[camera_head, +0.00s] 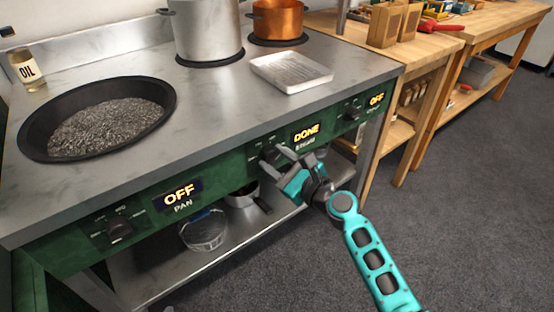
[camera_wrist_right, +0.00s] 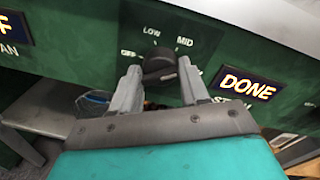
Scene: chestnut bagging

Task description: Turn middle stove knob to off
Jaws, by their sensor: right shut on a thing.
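The middle stove knob (camera_wrist_right: 160,62) is a dark round knob on the green front panel, with OFF, LOW and MID marked around it in the right wrist view. In the head view it is partly hidden behind my right gripper (camera_head: 278,158). My right gripper's two grey fingers (camera_wrist_right: 159,88) are shut on the knob, one on each side. Which mark the knob points to is hard to tell. The display (camera_head: 306,133) beside it reads DONE. My left gripper is not in view.
The left knob (camera_head: 119,229) sits by a display reading OFF (camera_head: 181,193), and the right knob (camera_head: 352,112) by another OFF display (camera_head: 376,100). A black pan (camera_head: 30,140), silver pot (camera_head: 205,30), copper pot (camera_head: 278,20) and metal tray (camera_head: 291,72) stand on the stove top.

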